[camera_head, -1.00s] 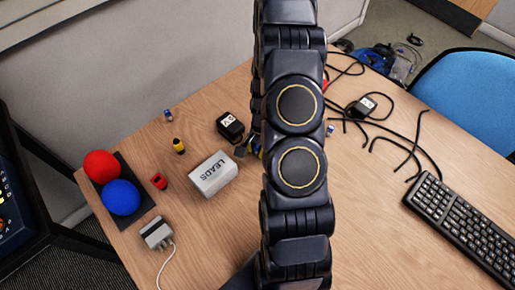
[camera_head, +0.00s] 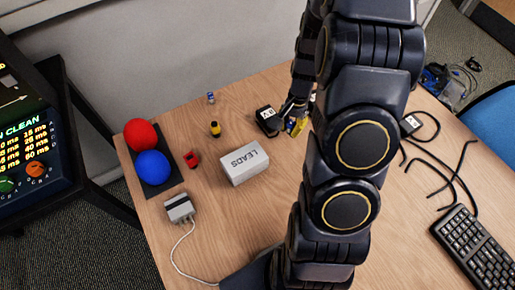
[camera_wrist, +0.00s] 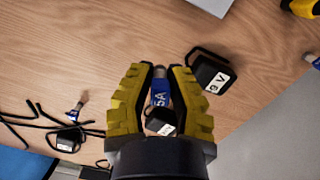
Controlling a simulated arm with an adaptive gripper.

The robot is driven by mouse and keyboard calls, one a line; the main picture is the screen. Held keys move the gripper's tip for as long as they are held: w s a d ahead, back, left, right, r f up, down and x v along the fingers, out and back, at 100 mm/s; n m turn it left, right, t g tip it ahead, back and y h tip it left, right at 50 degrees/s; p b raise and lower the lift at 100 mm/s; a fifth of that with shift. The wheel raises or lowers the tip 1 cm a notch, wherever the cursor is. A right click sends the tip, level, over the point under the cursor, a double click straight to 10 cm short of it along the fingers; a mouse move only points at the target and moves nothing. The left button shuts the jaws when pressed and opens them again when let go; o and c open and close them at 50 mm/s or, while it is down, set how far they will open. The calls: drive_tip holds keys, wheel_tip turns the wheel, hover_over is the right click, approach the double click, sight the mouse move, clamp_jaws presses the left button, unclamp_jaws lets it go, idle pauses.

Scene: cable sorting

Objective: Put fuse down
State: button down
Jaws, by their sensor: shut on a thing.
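My gripper (camera_wrist: 161,80) has yellow fingers closed around a blue fuse (camera_wrist: 160,92) marked 5A, which points away from the wrist over the table. In the head view, my gripper (camera_head: 297,122) is behind the grey LEADS box, beside a black adapter (camera_head: 267,120), and is partly hidden by my arm. That adapter also shows in the wrist view (camera_wrist: 211,74), just right of the fingers. A small dark block with a white label (camera_wrist: 162,122) shows between the fingers, nearer the wrist. Another blue fuse (camera_wrist: 75,112) lies to the left in the wrist view.
The LEADS box (camera_head: 244,163), a yellow-and-black item (camera_head: 215,130), a red item (camera_head: 191,159) and a small blue fuse (camera_head: 211,97) stand on the wooden table. Red and blue domes (camera_head: 152,167) are at left. Loose cables and a keyboard (camera_head: 477,255) are at right.

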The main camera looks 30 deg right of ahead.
sight(245, 160)
drive_tip(key=w+a+r+n+g+h, duration=0.1)
drive_tip(key=a+r+n, duration=0.3)
drive_tip(key=a+n, duration=0.85)
drive_tip(key=shift+n, duration=0.75)
drive_tip(key=shift+w+d+f, duration=0.1)
drive_tip(key=shift+f, duration=1.95)
drive_tip(key=shift+w+d+f, duration=0.1)
drive_tip(key=shift+f, duration=1.95)
drive_tip(key=shift+f, duration=0.15)
drive_tip(key=c, duration=1.1)
unclamp_jaws()
